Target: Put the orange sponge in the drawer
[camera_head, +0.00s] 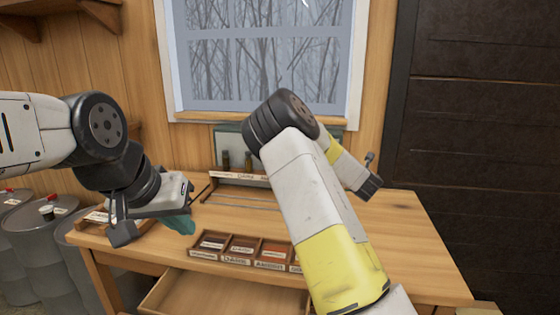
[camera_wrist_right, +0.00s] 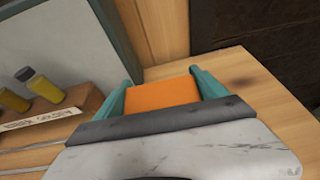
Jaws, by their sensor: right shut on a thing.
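The orange sponge (camera_wrist_right: 162,94) is between the teal fingers of my right gripper (camera_wrist_right: 162,90), which is shut on it. In the head view the right gripper's housing (camera_head: 368,186) is over the right part of the table; its fingers and the sponge do not show there. The drawer (camera_head: 215,296) is pulled open at the table's front, and the visible part of its inside looks bare. My left gripper (camera_head: 180,223) hangs over the table's left part, teal fingers pointing down; whether they are apart is unclear.
The wooden table (camera_head: 405,235) has free room at the right. A divided tray with labels (camera_head: 240,262) stands at its front edge, above the drawer. A rack with bottles (camera_head: 235,176) is at the back. Grey drums (camera_head: 35,245) stand at the left. My right arm hides the table's middle.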

